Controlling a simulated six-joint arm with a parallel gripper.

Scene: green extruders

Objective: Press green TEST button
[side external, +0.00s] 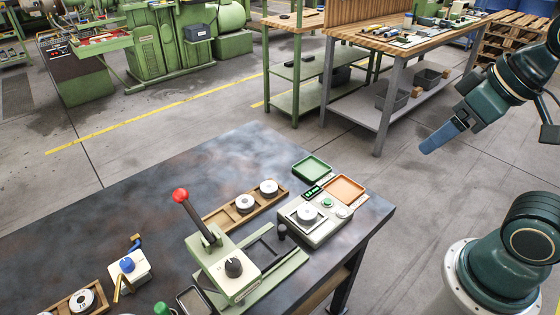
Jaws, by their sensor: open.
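A small green button (327,202) sits on the top face of a pale grey tester (322,236) near the right end of the dark workbench. Any lettering on the button is too small to read. Beside it are a small display with green digits (312,191) and a white round part (307,212) resting on the tester's plate. My gripper (426,148), with blue fingers, is up in the air to the right of the bench, well apart from the button. It is open and appears empty; the gap between the fingers is hard to see from this side.
A green tray (312,168) and an orange tray (344,189) adjoin the tester. A lever press with a red knob (181,196) stands left of it. A wooden rack (222,217) holds two white spools. The dark bench's (150,200) back left is clear.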

